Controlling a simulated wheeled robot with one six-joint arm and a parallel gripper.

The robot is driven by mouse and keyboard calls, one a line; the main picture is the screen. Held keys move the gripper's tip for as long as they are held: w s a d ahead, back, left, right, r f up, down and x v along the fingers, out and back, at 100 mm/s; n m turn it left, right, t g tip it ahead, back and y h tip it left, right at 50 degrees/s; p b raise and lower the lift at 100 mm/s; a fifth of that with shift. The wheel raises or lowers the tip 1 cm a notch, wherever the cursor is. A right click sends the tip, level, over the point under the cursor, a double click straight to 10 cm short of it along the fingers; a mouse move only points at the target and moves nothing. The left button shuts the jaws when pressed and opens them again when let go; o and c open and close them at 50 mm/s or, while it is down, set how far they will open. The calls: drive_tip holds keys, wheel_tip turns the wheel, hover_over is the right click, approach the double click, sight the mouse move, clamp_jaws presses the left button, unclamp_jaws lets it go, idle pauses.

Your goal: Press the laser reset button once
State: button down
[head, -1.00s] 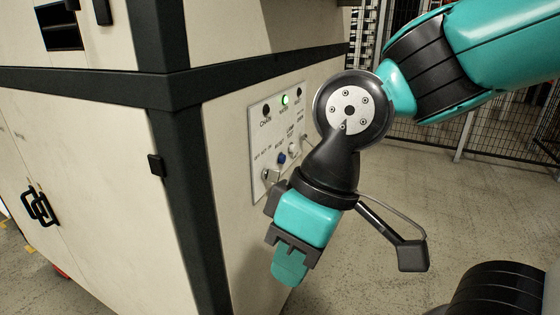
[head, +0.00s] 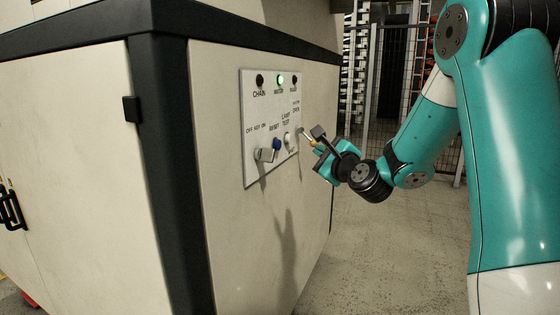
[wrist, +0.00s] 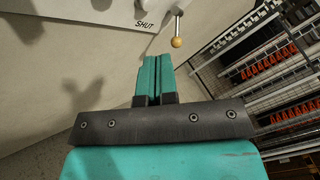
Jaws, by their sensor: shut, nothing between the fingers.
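The control panel (head: 256,110) is a white plate on the side of the beige cabinet. Its blue button (head: 277,144), under the label RESET, sits in the lower middle, between a key switch (head: 265,155) and a white lamp-test button (head: 288,139). My gripper (head: 322,165) is to the right of the panel, apart from the blue button. In the wrist view its teal fingers (wrist: 153,74) are together and empty. The blue button is not in the wrist view.
A lever with an ochre knob (wrist: 177,42) projects from the panel's right end, near my fingers; the label SHUT is beside it. The middle lamp (head: 280,80) glows green; the lamps either side are dark. Wire fencing (head: 400,80) stands behind.

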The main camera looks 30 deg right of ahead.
sight(277, 145)
drive_tip(key=shift+d+f+m+h, duration=0.1)
drive_tip(key=shift+d+m+h, duration=0.3)
drive_tip(key=shift+d+m, duration=0.25)
drive_tip(key=w+a+p, duration=0.5)
drive_tip(key=w+p, duration=0.2)
drive_tip(key=p, duration=0.5)
drive_tip(key=shift+a, duration=0.1)
drive_tip(key=shift+w+a+p, duration=0.1)
drive_tip(key=shift+w+p, duration=0.05)
drive_tip(key=shift+p, duration=0.6)
idle(1.1)
